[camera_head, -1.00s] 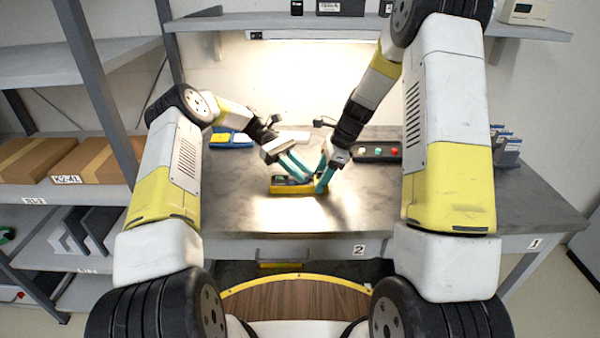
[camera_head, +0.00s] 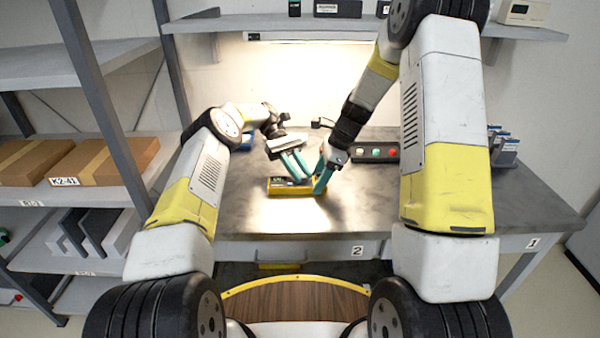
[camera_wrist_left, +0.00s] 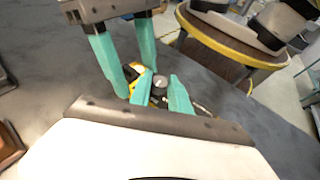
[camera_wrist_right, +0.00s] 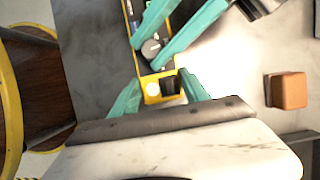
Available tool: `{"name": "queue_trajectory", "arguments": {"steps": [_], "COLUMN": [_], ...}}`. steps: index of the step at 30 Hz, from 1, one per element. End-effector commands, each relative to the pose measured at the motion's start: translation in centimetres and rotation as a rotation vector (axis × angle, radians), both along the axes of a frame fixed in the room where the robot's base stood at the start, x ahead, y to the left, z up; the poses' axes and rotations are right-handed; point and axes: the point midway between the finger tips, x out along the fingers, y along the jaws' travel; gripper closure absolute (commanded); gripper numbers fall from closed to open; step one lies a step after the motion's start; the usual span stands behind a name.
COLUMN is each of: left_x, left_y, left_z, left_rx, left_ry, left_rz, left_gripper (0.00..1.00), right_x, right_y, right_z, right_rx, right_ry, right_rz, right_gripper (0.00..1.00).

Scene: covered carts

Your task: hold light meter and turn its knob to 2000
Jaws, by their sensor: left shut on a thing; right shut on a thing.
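The light meter (camera_head: 277,188) is a yellow case with a dark face, low over the middle of the bench. In the right wrist view the light meter (camera_wrist_right: 154,92) runs upward between my right gripper's teal fingers (camera_wrist_right: 160,95), which are shut on its near end. The round grey knob (camera_wrist_right: 152,48) sits between the teal fingertips of my left gripper (camera_wrist_right: 158,50). In the left wrist view the left gripper (camera_wrist_left: 160,90) is shut on the knob (camera_wrist_left: 160,83). In the head view, fingers of both grippers hide part of the meter. I cannot read the knob's setting.
A control box (camera_head: 376,152) with coloured buttons stands behind my right gripper. A blue item (camera_head: 246,141) is partly hidden behind my left arm. An orange-brown block (camera_wrist_right: 287,91) shows in the right wrist view. The front of the bench (camera_head: 270,222) is clear.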

Motion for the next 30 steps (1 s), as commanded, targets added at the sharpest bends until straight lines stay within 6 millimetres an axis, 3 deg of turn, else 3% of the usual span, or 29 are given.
{"name": "queue_trajectory", "arguments": {"steps": [2, 3, 6, 19, 30], "left_x": [0.02, 0.02, 0.02, -0.08, -0.35], "left_y": [-0.02, -0.02, -0.01, 0.1, 0.56], "left_z": [0.04, 0.03, 0.03, 0.14, 0.12], "left_rx": [-0.001, -0.001, 0.0, 0.0, -0.002], "left_ry": [-0.001, -0.001, 0.0, -0.001, 0.001], "left_rz": [0.001, 0.001, 0.001, 0.045, 0.311], "left_gripper": [1.0, 0.69, 0.55, 0.55, 0.55], "right_x": [-0.07, -0.07, -0.05, 0.0, 0.01], "right_y": [0.06, 0.06, 0.05, 0.01, 0.01], "right_z": [-0.01, -0.01, -0.01, 0.0, 0.01], "right_rx": [0.001, 0.001, 0.001, 0.0, 0.0], "right_ry": [0.001, 0.001, 0.001, 0.0, 0.0], "right_rz": [0.002, 0.002, 0.002, 0.0, 0.0], "right_gripper": [0.98, 0.98, 0.98, 0.98, 0.98]}}
